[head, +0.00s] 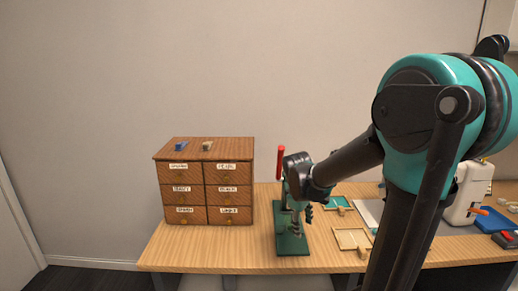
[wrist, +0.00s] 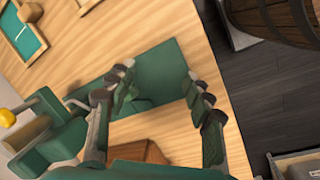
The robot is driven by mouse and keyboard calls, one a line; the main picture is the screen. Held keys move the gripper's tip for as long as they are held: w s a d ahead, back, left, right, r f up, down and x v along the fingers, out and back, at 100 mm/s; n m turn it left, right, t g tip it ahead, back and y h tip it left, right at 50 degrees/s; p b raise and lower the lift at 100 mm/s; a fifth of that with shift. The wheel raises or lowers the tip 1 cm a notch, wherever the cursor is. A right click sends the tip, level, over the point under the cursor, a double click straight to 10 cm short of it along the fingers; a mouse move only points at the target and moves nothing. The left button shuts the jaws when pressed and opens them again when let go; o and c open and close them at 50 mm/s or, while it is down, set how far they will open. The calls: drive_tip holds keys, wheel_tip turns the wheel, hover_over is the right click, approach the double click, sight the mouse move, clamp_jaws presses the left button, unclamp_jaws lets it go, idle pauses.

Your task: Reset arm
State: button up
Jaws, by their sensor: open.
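My arm reaches in from the right in the head view. My gripper (head: 302,212) hangs over the table by the green press (head: 292,245), whose red handle (head: 281,163) stands up behind it. In the wrist view my gripper (wrist: 158,88) has its two fingers spread apart with nothing between them. A green plate (wrist: 165,75) lies on the wooden table (wrist: 110,45) below the fingers. I cannot tell the exact gap between the fingers and the press.
A wooden drawer cabinet (head: 208,181) with labelled drawers stands left, with a blue item (head: 181,146) and a beige item (head: 207,146) on top. Small trays (head: 352,238) and a white machine (head: 464,194) are at right. The wrist view shows a barrel (wrist: 278,18) beyond the table edge.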

drive_tip(key=s+d+f+m+t+y, duration=0.1)
drive_tip(key=s+f+m, duration=0.2)
drive_tip(key=s+m, duration=0.2)
drive_tip(key=s+d+f+m+t, duration=0.1)
drive_tip(key=s+d+f+m, duration=0.1)
drive_tip(key=s, duration=0.7)
drive_tip(key=f+m, duration=0.1)
drive_tip(key=m, duration=0.1)
drive_tip(key=shift+s+d+f+m+t+y, duration=0.15)
drive_tip(key=shift+d+f+m+t+y, duration=0.15)
drive_tip(key=shift+m+y, duration=0.1)
drive_tip(key=shift+r, duration=0.1)
drive_tip(key=shift+c, duration=0.2)
